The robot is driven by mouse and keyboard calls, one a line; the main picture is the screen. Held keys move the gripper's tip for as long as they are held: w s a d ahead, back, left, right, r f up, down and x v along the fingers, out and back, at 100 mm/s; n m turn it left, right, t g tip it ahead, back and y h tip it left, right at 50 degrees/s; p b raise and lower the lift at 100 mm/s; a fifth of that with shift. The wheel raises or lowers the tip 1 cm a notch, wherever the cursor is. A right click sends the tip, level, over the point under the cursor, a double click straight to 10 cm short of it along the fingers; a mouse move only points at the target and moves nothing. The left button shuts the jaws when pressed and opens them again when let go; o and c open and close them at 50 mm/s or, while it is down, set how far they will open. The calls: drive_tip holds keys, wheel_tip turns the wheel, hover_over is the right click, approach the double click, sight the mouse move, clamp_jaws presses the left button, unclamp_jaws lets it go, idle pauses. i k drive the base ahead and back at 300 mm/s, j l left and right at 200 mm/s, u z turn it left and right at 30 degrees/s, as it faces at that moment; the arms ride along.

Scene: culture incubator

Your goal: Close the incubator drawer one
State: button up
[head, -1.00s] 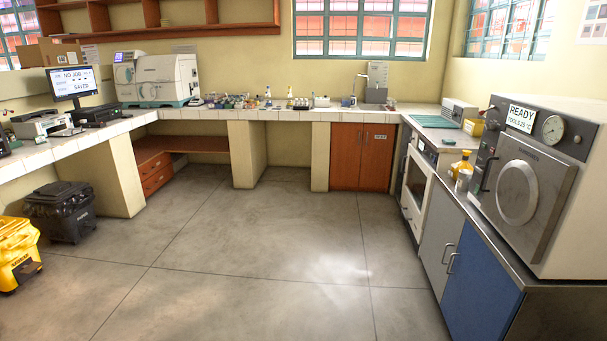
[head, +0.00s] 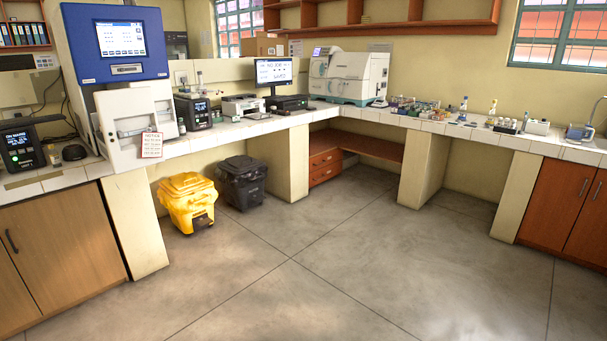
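A tall blue and white machine (head: 118,75) stands on the counter at the far left of the head view. It has a lit screen (head: 121,39) in its blue upper part and looks like the incubator. A white drawer-like section (head: 137,117) juts forward from its lower part, out past the blue body. A paper notice (head: 152,145) hangs on its front. I cannot tell how far it is pulled out or which drawer number it is. My gripper is not in view.
Yellow (head: 188,203) and black (head: 243,182) bins stand on the floor below the counter (head: 225,133), right of the machine. A dark device (head: 18,147) sits left of the machine, above wooden cabinets (head: 62,247). The middle of the floor (head: 340,255) is clear.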

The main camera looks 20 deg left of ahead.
sight(124, 114)
drive_tip(key=i+j+u, duration=0.1)
drive_tip(key=i+u, duration=0.2)
drive_tip(key=u, duration=0.15)
drive_tip(key=i+u, duration=0.3)
drive_tip(key=u, duration=0.2)
drive_tip(key=i+l+u, duration=0.15)
drive_tip(key=i+u, duration=0.15)
drive_tip(key=u, duration=0.15)
drive_tip(key=i+l+u, duration=0.25)
drive_tip(key=u, duration=0.25)
drive_tip(key=i+l+u, duration=0.2)
drive_tip(key=i, duration=0.85)
